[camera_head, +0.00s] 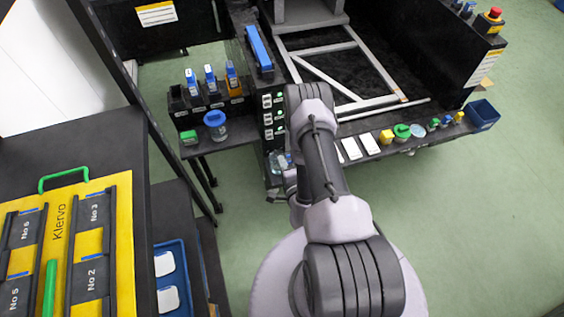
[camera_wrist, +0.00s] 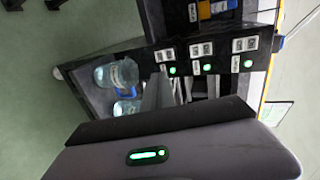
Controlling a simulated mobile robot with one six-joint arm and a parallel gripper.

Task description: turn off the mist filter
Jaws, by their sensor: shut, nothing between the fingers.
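A black switch panel (camera_head: 273,117) stands at the machine's left front in the head view, with pale label plates and small green lights. In the wrist view the panel (camera_wrist: 208,58) shows a row of three label plates, each with a lit green button: left (camera_wrist: 172,70), middle (camera_wrist: 207,67) and right (camera_wrist: 248,63). The lettering is too small to read, so I cannot tell which is the mist filter. My gripper (camera_wrist: 164,80) is shut and empty, close to the panel near the left button. In the head view my arm hides the gripper and part of the panel.
Clear containers (camera_wrist: 116,74) stand left of the panel in the wrist view. In the head view, ink bottles (camera_head: 210,78) and a blue-lidded jar (camera_head: 215,122) stand left of the panel. A red emergency button (camera_head: 494,13) is far right. Green floor (camera_head: 470,200) is open at right.

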